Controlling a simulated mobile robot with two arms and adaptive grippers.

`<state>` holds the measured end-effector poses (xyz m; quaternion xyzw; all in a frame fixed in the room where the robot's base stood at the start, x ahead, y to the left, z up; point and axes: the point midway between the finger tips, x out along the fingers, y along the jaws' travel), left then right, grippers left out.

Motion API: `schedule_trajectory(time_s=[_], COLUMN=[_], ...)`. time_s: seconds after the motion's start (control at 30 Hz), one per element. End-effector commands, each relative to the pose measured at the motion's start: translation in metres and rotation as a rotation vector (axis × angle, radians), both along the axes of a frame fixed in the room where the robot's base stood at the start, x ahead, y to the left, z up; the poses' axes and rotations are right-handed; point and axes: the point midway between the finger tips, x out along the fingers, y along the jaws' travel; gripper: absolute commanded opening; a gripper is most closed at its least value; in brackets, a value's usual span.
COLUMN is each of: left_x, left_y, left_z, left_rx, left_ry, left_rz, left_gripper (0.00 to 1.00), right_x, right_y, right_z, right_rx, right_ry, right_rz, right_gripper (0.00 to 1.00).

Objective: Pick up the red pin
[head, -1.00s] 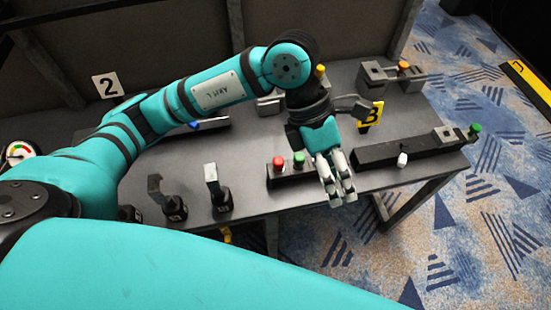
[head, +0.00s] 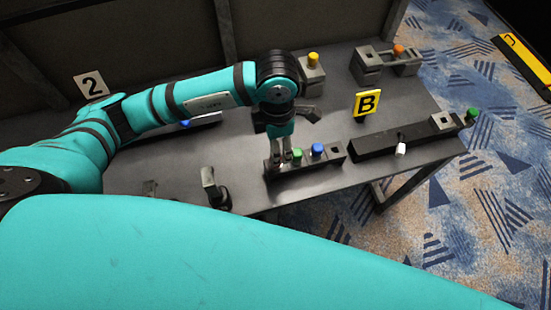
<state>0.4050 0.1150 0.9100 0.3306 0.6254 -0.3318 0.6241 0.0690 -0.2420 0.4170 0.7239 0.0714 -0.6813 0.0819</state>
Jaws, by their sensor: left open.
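The red pin does not show; at its earlier place on the left end of the dark pin block (head: 335,158) my left gripper (head: 279,160) now covers the view. That gripper points down with its fingers at the block, open. Whether the fingers are around the pin or above it, I cannot tell. A green pin (head: 297,154) is just right of the fingers, and a blue pin (head: 317,150) stands beyond it in the same block. My right gripper is not in view.
A long dark block (head: 395,143) with a white peg (head: 400,150) lies to the right, a green pin (head: 471,113) at its end. A yellow "B" sign (head: 368,103) stands behind. Yellow (head: 313,57) and orange (head: 398,49) pins are farther back. A dark hook (head: 210,187) is front left.

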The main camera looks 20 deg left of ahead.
Motion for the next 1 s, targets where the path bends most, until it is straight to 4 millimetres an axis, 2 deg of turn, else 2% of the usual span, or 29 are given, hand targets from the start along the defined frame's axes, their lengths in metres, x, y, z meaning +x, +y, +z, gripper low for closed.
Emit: schedule_trajectory(time_s=[0.27,0.4,0.53,0.83,1.0], left_x=[-0.001,-0.002,-0.001,0.000,0.000], left_y=[0.001,0.003,0.002,0.002,0.002], left_z=[-0.020,-0.041,-0.059,-0.065,-0.065], left_rx=[0.000,0.001,0.000,-0.002,-0.002], left_ry=[0.004,0.006,0.004,-0.001,-0.001], left_rz=[0.000,0.000,0.000,-0.003,-0.002], left_gripper=[0.54,0.54,0.54,0.54,0.32], right_x=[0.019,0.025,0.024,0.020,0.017], right_y=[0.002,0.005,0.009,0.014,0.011], right_z=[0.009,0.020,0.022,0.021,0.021], right_rx=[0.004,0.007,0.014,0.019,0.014], right_ry=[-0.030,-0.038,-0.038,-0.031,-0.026], right_rz=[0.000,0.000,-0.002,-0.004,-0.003], right_gripper=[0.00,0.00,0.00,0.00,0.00])
